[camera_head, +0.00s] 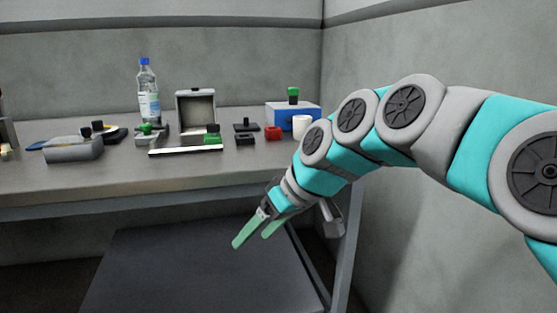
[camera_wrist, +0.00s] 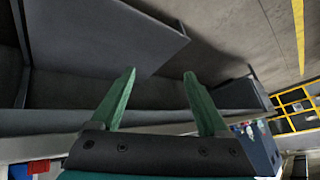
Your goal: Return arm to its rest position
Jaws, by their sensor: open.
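My arm reaches in from the right in the head view. My gripper (camera_head: 252,234) has green fingers and points down and to the left, in front of the workbench's front edge and below its top. In the wrist view my gripper (camera_wrist: 160,95) shows its two green fingers spread apart with nothing between them. The fingers touch nothing that I can see.
The workbench (camera_head: 60,188) holds a bottle (camera_head: 148,95), an open grey box (camera_head: 196,112), a blue-and-white box (camera_head: 290,117), a white cup (camera_head: 301,125), a red block (camera_head: 272,133) and a grey tray (camera_head: 73,149). A dark lower shelf (camera_head: 200,270) lies beneath. A wall stands at right.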

